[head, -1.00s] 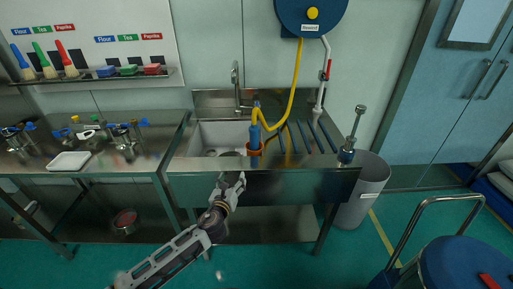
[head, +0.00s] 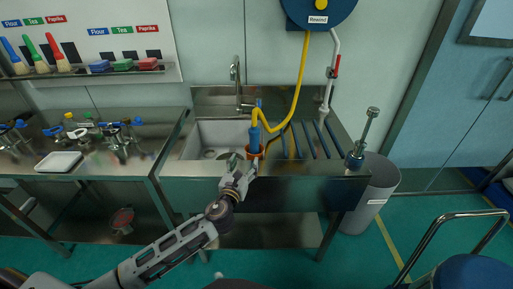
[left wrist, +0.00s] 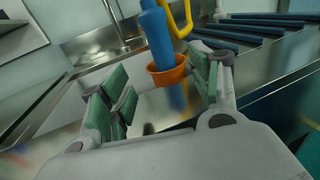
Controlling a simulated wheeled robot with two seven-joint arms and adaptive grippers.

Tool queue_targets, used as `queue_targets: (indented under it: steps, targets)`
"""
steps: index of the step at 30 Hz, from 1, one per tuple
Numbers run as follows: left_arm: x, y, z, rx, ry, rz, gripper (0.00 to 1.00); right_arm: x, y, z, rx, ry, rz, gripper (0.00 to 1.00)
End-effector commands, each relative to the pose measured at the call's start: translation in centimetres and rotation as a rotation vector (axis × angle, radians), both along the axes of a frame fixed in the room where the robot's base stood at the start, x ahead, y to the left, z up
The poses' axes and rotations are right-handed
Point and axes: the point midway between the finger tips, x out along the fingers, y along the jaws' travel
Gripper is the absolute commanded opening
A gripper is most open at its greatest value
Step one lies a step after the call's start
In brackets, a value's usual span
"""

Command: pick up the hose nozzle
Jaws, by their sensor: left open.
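The hose nozzle (head: 254,138) is blue and stands upright in an orange holder (head: 262,151) at the sink's front edge. A yellow hose (head: 292,108) runs from its top. In the left wrist view the nozzle (left wrist: 157,38) rises out of the orange cup (left wrist: 168,72), ahead of my fingers and roughly between them. My left gripper (head: 239,172) is open and empty, just in front of and below the holder, apart from the nozzle. In the left wrist view its green-padded fingers (left wrist: 160,95) are spread.
The steel sink (head: 217,138) lies behind the nozzle, with a faucet (head: 237,85) at the back. Blue-barred drainboard (head: 318,140) is to the right. A metal tool (head: 363,140) stands on the right edge, above a grey bin (head: 372,195). The hose reel (head: 318,12) hangs above.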

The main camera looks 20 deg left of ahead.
Motion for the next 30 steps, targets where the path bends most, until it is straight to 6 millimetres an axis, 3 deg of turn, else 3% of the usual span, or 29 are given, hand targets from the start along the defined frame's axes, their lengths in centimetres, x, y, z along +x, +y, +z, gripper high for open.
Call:
queue_targets:
  steps: [17, 30]
  targets:
    - [0.1, -0.1, 0.1, 0.003, -0.003, -0.001, 0.63, 0.0, 0.0, 0.0, 0.000, 0.001, 0.000, 0.40]
    - [3.3, 0.0, 0.2, 0.002, -0.004, 0.000, 0.63, -0.2, 0.0, 0.0, -0.001, 0.003, 0.001, 0.40]
